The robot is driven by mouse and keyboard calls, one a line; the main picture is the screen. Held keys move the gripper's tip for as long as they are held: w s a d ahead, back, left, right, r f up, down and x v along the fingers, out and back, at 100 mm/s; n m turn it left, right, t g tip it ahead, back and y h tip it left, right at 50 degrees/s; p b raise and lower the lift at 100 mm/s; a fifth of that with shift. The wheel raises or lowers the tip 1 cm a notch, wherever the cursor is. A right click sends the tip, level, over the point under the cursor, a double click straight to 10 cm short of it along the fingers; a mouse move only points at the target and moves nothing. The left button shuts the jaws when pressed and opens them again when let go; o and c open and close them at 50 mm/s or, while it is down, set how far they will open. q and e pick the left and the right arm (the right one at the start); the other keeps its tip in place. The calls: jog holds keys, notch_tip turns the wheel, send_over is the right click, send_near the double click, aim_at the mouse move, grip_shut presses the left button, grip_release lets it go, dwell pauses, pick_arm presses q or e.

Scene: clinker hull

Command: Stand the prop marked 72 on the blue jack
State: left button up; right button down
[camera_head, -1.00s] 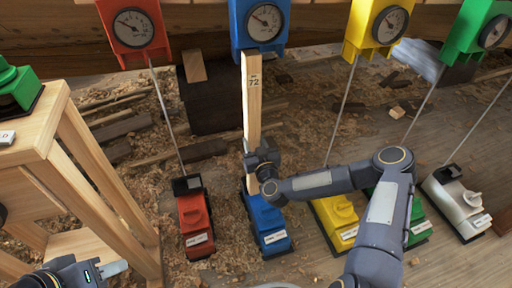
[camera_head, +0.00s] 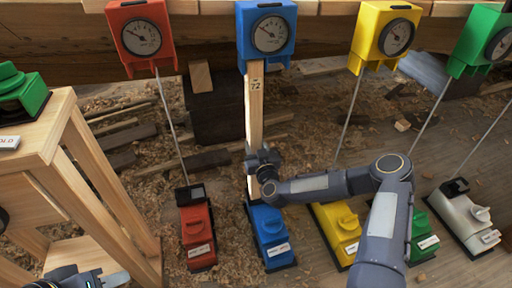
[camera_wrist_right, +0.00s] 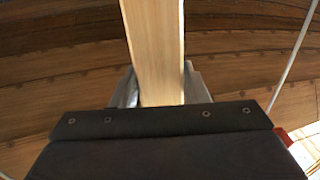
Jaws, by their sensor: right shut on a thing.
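The prop marked 72 (camera_head: 255,105) is a pale wooden bar that stands close to upright in the head view. Its top is at the underside of the blue gauge box (camera_head: 267,33) and its lower end comes down at the back of the blue jack (camera_head: 269,236). I cannot tell whether its foot touches the jack. My right gripper (camera_head: 262,163) is shut on the prop's lower part; the right wrist view shows the prop (camera_wrist_right: 155,45) between the fingers. My left gripper (camera_head: 110,279) is at the bottom left edge, partly cut off, away from the prop.
Red (camera_head: 197,234), yellow (camera_head: 338,232), green (camera_head: 422,238) and white (camera_head: 464,218) jacks stand in a row, with thin rods up to gauges. A wooden stand (camera_head: 60,120) at left carries a green block (camera_head: 20,92). Shavings and wood scraps cover the floor.

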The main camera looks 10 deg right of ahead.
jog(key=shift+f+b, duration=0.2)
jog(key=shift+b, duration=0.1)
dwell(0.4)
jog(key=shift+w, duration=0.15)
dwell(0.6)
jog(key=c, duration=0.7)
grip_release()
jog(key=shift+c, duration=0.2)
jog(key=shift+f, duration=0.15)
jog(key=shift+s, duration=0.45)
jog(key=s+p, duration=0.2)
jog(key=s, duration=0.5)
jog(key=shift+d, duration=0.15)
